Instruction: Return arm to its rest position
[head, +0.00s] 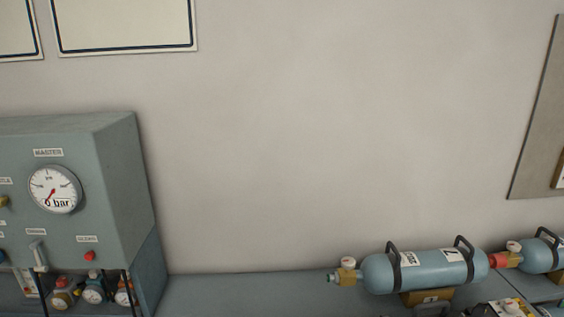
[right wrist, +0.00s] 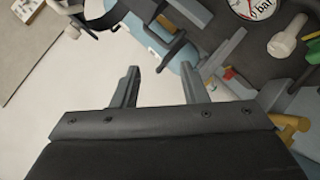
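My right gripper (right wrist: 160,72) shows in the right wrist view with its two grey fingers apart. I see nothing held between them. Beyond the fingertips is a blue cylinder (right wrist: 176,62) with a dark handle. Neither gripper shows in the head view, and my left gripper is in no view. In the head view a blue cylinder (head: 425,270) with two dark handles, white labels and a brass valve lies on its side on the grey bench at the lower right.
A grey-green MASTER panel (head: 112,150) with a gauge (head: 54,190) reading 0 bar stands at the left. Small gauges (head: 93,291) sit below it. A second cylinder (head: 540,257) with a red fitting lies at the right edge. The bench (head: 240,292) between panel and cylinder is clear.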

